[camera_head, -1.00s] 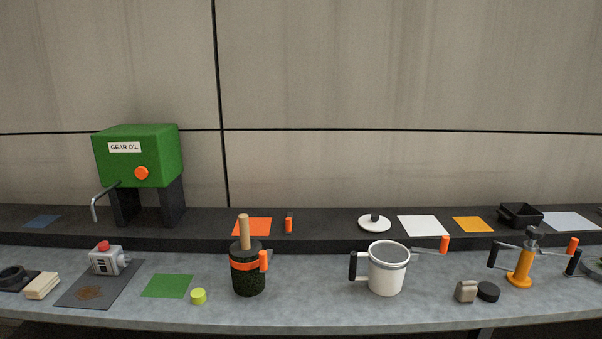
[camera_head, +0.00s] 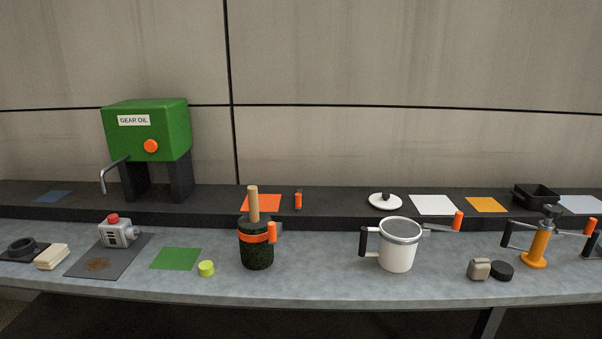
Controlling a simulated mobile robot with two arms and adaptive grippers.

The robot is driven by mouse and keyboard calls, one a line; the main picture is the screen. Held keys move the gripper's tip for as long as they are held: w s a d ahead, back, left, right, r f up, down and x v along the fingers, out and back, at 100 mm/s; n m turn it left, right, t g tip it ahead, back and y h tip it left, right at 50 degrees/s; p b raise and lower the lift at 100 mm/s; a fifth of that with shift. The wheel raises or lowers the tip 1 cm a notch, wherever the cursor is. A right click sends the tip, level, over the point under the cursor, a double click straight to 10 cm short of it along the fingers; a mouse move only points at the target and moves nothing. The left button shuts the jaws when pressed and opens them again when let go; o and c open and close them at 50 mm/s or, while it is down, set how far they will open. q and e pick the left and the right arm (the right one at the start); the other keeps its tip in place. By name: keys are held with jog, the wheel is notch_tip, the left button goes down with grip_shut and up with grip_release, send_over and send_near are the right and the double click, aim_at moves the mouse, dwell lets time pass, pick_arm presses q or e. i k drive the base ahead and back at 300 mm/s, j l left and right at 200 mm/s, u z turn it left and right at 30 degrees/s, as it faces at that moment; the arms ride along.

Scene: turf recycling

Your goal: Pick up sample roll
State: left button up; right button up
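The sample roll (camera_head: 257,250) stands upright on the grey bench, left of the middle of the head view. It is a dark green, speckled turf roll with an orange band (camera_head: 256,239) around its upper part. A light wooden rod (camera_head: 253,204) sticks up from its centre. An orange handle (camera_head: 272,232) sits at its right side. Nothing is touching it from my side. Neither of my grippers is in view.
A yellow-green cap (camera_head: 206,268) and a green mat (camera_head: 176,258) lie left of the roll. A white pot (camera_head: 397,253) stands to its right, with clear bench between. Behind is a dark raised shelf (camera_head: 335,206) with a green gear oil tank (camera_head: 147,130).

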aim_at(256, 252)
jog(key=i+j+z, duration=0.1)
jog(key=j, duration=0.35)
jog(key=i+j+z, duration=0.15)
jog(key=j, duration=0.35)
jog(key=i+j+z, duration=0.1)
jog(key=j, duration=0.4)
jog(key=i+j+z, duration=0.1)
jog(key=j, duration=0.4)
